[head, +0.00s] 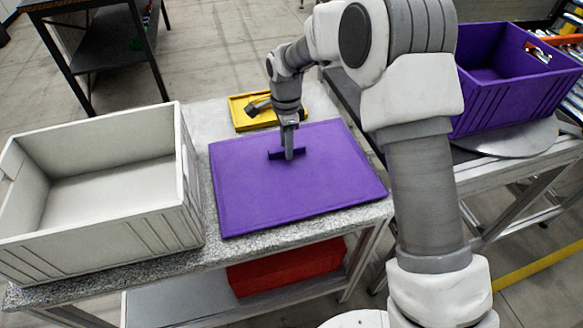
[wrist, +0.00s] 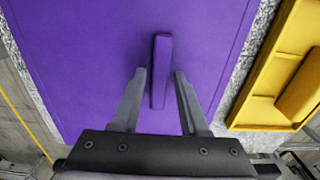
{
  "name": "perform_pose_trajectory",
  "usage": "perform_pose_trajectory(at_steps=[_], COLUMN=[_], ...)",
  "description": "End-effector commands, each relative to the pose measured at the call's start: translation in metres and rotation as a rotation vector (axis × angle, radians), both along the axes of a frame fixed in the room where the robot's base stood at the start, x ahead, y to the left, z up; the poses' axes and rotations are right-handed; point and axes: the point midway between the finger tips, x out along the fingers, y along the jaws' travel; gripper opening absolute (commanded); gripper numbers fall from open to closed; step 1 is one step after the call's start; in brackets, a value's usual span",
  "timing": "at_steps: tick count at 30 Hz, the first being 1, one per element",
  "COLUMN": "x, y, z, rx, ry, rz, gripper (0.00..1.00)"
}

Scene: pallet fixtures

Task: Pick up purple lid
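The purple lid (head: 300,195) lies flat on the speckled grey table, with a raised purple handle (head: 274,154) near its middle. In the wrist view the lid (wrist: 90,50) fills most of the picture and its handle (wrist: 161,70) stands between the fingers. My gripper (head: 289,155) is down at the handle, and it also shows in the wrist view (wrist: 160,78). Its two fingers are apart, one on each side of the handle's near end, with gaps on both sides. Whether the fingertips touch the lid's surface cannot be told.
A white crate (head: 100,240) stands on the table left of the lid. A yellow tray (head: 240,114) with a dark item lies behind the lid. A purple crate (head: 500,115) stands on a round plate to the right. A red box (head: 285,268) sits on the lower shelf.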

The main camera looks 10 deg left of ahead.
Motion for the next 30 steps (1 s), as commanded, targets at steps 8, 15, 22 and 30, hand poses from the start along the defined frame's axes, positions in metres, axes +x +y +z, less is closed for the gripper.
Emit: perform_pose_trajectory(at_steps=[8, 15, 22, 30], x=[-0.0001, -0.0001, -0.0001, -0.0001], y=[0.0000, 0.0000, 0.0000, 0.0000], z=[0.0002, 0.0003, 0.0004, 0.0004], rx=[0.000, 0.000, 0.000, 0.000], ry=[0.000, 0.000, 0.000, 0.000], rz=[0.000, 0.000, 0.000, 0.000], gripper=[0.00, 0.00, 0.00, 0.00])
